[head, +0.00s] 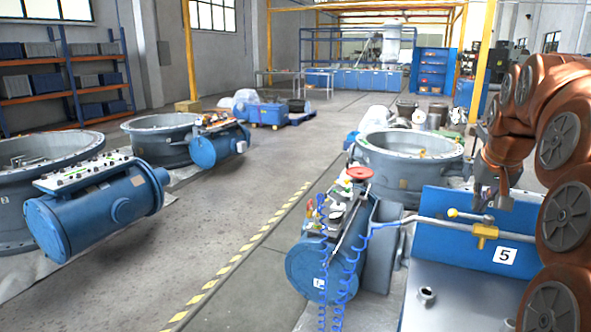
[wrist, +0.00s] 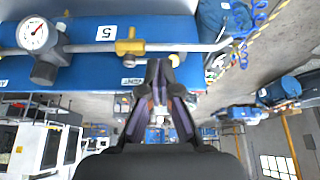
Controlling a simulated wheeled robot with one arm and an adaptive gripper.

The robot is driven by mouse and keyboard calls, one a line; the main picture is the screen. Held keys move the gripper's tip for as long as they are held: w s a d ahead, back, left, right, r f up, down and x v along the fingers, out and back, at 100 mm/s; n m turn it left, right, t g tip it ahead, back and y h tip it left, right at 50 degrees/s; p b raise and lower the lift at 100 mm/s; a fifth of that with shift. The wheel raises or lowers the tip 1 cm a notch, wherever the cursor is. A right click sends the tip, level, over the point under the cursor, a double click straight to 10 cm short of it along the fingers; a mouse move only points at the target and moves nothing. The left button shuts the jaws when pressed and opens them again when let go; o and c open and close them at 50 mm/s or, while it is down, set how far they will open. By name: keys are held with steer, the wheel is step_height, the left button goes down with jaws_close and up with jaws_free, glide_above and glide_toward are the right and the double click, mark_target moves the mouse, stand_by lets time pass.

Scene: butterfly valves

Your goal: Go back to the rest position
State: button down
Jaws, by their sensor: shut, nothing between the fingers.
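My gripper (wrist: 157,68) is shut and empty in the wrist view, its dark fingers together just beside the pipe. In the head view my gripper (head: 484,200) hangs at the right, by the blue panel (head: 450,215) marked 5. A yellow valve (head: 485,232) sits on the metal pipe (head: 420,219) along this panel. The valve also shows in the wrist view (wrist: 130,46), close to the left of my fingers. Whether the fingers touch the pipe or valve cannot be told.
A pressure gauge (wrist: 33,33) is on the pipe in the wrist view. A blue cylinder (head: 313,268) with coiled blue hoses and a red handwheel (head: 360,173) stands left of the panel. Large grey valve bodies (head: 410,155) stand around. The middle floor (head: 220,215) is clear.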

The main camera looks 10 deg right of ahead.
steer(key=s+a+f+n+g+y+p, duration=0.1)
steer(key=s+a+f+n+p, duration=0.15)
steer(key=a, duration=0.75)
steer(key=s+a+f+n+g+y+p, duration=0.1)
steer(key=s+a+f, duration=0.25)
steer(key=a, duration=0.65)
steer(key=s+a+f+n+g+p, duration=0.1)
steer(key=s+a+f+g, duration=0.1)
steer(key=s+a+f, duration=0.3)
steer(key=s+a+f+n+g+p, duration=0.2)
steer(key=s+a+f, duration=0.2)
steer(key=s, duration=1)
steer(key=a, duration=0.3)
steer(key=shift+s+a+f+y, duration=0.2)
steer(key=shift+a+f+y, duration=0.1)
steer(key=shift+f+y, duration=0.1)
steer(key=shift+d, duration=0.15)
